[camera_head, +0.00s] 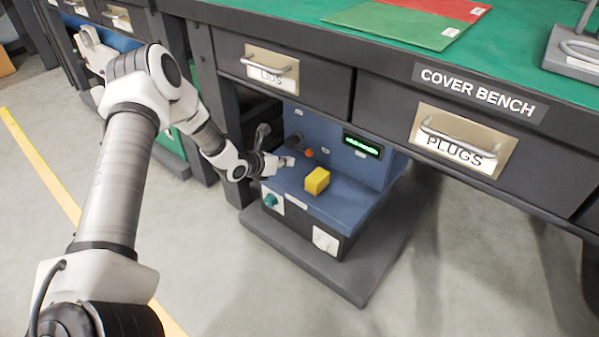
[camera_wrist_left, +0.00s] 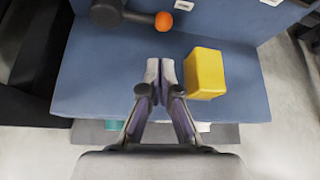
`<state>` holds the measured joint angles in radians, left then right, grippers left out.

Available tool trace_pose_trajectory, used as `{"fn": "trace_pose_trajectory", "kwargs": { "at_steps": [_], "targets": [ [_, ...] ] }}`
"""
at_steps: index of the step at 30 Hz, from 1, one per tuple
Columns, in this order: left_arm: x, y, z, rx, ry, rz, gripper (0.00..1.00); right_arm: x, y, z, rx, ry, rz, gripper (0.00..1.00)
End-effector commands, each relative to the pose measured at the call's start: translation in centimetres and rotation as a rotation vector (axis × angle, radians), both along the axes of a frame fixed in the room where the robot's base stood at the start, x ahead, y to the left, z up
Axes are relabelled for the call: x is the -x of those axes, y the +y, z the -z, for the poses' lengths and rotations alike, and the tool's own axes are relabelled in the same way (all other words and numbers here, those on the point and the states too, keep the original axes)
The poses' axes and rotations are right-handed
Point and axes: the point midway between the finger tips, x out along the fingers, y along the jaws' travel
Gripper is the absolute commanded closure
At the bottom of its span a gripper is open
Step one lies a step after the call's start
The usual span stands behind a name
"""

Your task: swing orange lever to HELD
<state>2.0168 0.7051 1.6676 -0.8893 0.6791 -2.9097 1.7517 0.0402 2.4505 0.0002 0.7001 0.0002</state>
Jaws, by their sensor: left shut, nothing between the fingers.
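The orange lever knob (camera_head: 309,154) sits at the back of the blue test unit (camera_head: 345,196), under the bench. In the left wrist view the orange ball (camera_wrist_left: 164,21) tips a dark lever arm (camera_wrist_left: 125,14) that points right from a dark pivot. My left gripper (camera_head: 285,161) is shut and empty, just left of the knob in the head view. In the left wrist view its fingertips (camera_wrist_left: 160,66) are below the knob, apart from it. No HELD label is readable. My right gripper is not in view.
A yellow block (camera_head: 317,181) sits on the unit's blue top, close to my fingers; it also shows in the left wrist view (camera_wrist_left: 205,74). A green display (camera_head: 362,145) is on the back panel. The bench drawers (camera_head: 452,118) overhang the unit.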

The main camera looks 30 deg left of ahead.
Motion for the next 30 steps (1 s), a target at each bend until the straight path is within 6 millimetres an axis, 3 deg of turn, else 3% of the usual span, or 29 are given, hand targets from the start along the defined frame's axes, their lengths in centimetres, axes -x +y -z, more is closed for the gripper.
{"fn": "trace_pose_trajectory", "kwargs": {
  "at_steps": [6,14,30],
  "targets": [
    [-3.5,-0.9,2.9,-0.002,0.001,0.003,1.00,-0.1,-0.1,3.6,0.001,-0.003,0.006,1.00],
    [-7.0,-1.5,4.5,0.002,0.003,0.000,1.00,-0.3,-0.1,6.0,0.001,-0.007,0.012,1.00],
    [-7.5,-1.8,4.4,0.013,0.005,-0.001,1.00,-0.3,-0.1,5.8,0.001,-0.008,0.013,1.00]
  ]
}}
